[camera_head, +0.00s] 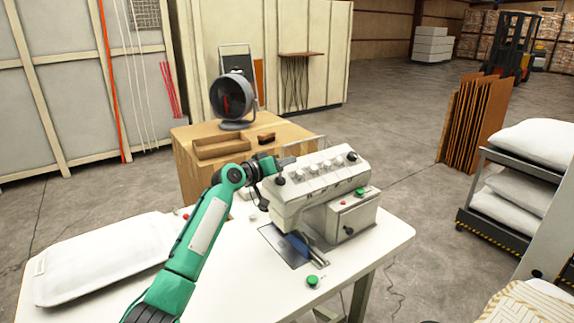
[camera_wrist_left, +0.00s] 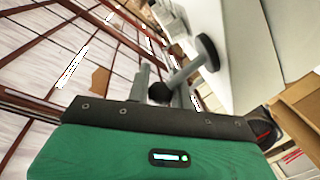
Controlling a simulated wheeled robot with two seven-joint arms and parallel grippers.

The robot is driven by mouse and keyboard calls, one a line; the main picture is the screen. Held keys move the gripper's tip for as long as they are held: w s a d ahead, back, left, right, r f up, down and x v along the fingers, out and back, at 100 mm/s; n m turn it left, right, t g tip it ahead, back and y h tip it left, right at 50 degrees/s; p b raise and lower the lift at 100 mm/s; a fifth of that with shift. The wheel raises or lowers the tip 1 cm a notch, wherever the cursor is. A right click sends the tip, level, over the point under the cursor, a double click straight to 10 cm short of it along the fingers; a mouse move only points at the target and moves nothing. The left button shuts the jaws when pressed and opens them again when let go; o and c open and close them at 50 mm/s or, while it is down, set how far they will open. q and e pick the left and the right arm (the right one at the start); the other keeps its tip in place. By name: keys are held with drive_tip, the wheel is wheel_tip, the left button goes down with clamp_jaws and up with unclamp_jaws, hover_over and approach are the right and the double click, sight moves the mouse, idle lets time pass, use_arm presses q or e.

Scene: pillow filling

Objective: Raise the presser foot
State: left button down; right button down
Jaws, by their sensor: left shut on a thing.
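The white sewing machine (camera_head: 318,185) stands on the white table. My left gripper (camera_head: 279,166) is at the upper left end of its head. The gripper is shut on a black ball knob (camera_wrist_left: 158,92), which shows between its grey fingers in the left wrist view (camera_wrist_left: 163,88); this looks like the lever's knob. A dark blue part (camera_head: 293,245) is low under the machine's head, by the metal plate (camera_head: 275,240). The presser foot is too small and shaded to tell whether it is up or down. My right gripper is not in view.
A white pillow case (camera_head: 100,258) lies on the left of the table (camera_head: 235,290). A green button (camera_head: 312,281) is near the front edge. Behind stands a wooden cabinet (camera_head: 190,170) with a fan (camera_head: 232,98) and an open tray (camera_head: 222,147). White pillows (camera_head: 520,190) fill a rack at right.

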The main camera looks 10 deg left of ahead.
use_arm(q)
drive_tip(key=shift+w+a+f+n, duration=0.1)
drive_tip(key=shift+w+a+n, duration=0.25)
drive_tip(key=shift+n, duration=0.55)
drive_tip(key=c, duration=1.2)
unclamp_jaws()
drive_tip(key=shift+c, duration=0.2)
drive_tip(key=b+v, duration=0.3)
drive_tip(key=v, duration=1.1)
drive_tip(key=shift+b, duration=0.35)
drive_tip(key=shift+w, duration=0.15)
